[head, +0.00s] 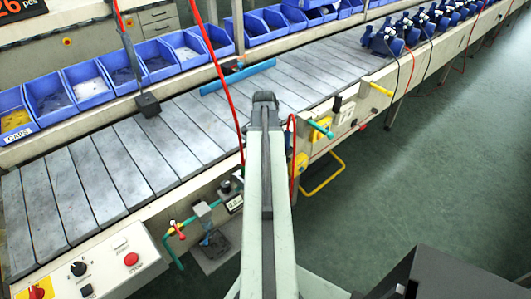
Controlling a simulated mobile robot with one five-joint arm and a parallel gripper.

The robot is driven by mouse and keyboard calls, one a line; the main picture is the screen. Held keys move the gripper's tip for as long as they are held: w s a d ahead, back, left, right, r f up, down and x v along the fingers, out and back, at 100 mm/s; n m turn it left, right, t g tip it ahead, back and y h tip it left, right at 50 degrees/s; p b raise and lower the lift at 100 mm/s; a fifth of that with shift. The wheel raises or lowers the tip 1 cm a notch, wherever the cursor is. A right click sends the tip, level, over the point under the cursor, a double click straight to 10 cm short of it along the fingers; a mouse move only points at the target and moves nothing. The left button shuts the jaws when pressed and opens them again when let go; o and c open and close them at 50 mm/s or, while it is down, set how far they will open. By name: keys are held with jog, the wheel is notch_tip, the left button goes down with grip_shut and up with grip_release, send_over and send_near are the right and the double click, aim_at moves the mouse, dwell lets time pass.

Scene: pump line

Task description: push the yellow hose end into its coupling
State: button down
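My pale arm reaches up the middle of the head view, and my gripper (265,98) is at its far end, over the conveyor's near edge. It is seen from behind, so its fingers and anything between them are hidden. A short yellow cylinder (380,89) sticks out from the bench's near edge, right of my gripper and apart from it. Another yellow part (300,163) shows beside my arm, below a green one (320,129). I cannot tell which yellow part is the hose end. No coupling can be made out for certain.
A slatted conveyor (125,165) runs across the view, with blue bins (90,86) behind it. Blue pumps (388,41) stand at the far right. A red hose (223,85) hangs near my gripper. A yellow loop (325,180) juts out below the bench.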

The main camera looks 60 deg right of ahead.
jog(key=shift+f, duration=0.1)
jog(key=shift+f+b, duration=0.3)
jog(key=shift+b, duration=0.1)
jog(key=shift+f+b, duration=0.4)
jog(key=shift+b, duration=0.05)
dwell(1.1)
jog(key=c, duration=1.2)
grip_release()
jog(key=shift+c, duration=0.2)
jog(key=shift+o, duration=0.4)
jog(key=shift+r, duration=0.1)
notch_tip(320, 180, up, 7)
jog(key=p, duration=0.7)
